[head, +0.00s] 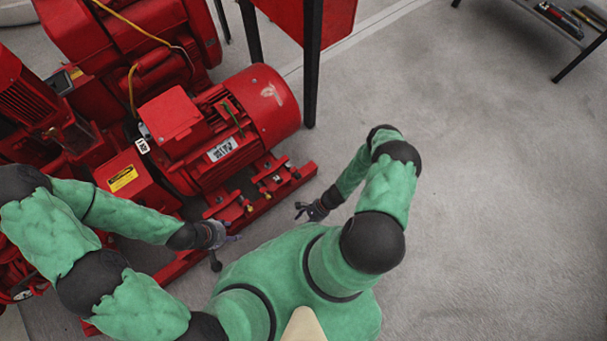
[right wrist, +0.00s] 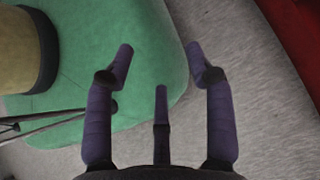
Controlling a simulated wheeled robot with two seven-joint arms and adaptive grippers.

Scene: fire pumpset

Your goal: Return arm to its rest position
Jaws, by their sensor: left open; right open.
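My left gripper (head: 228,238) is open and empty in the head view, close to the front edge of the red pump base. My left arm comes in from the left, over the red machinery. My right gripper (head: 301,211) is at the end of my bent right arm, beside the red base's right end and near my own green body. The right wrist view shows its purple fingers (right wrist: 160,65) spread apart with nothing between them. Behind those fingers are my green body and grey floor.
A red motor (head: 262,105) stands on the red base rail (head: 290,180) at left. A dark post (head: 313,60) holds a red box (head: 335,15) behind it. A low table (head: 548,14) with tools is at the far right. Grey floor (head: 500,180) on the right is clear.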

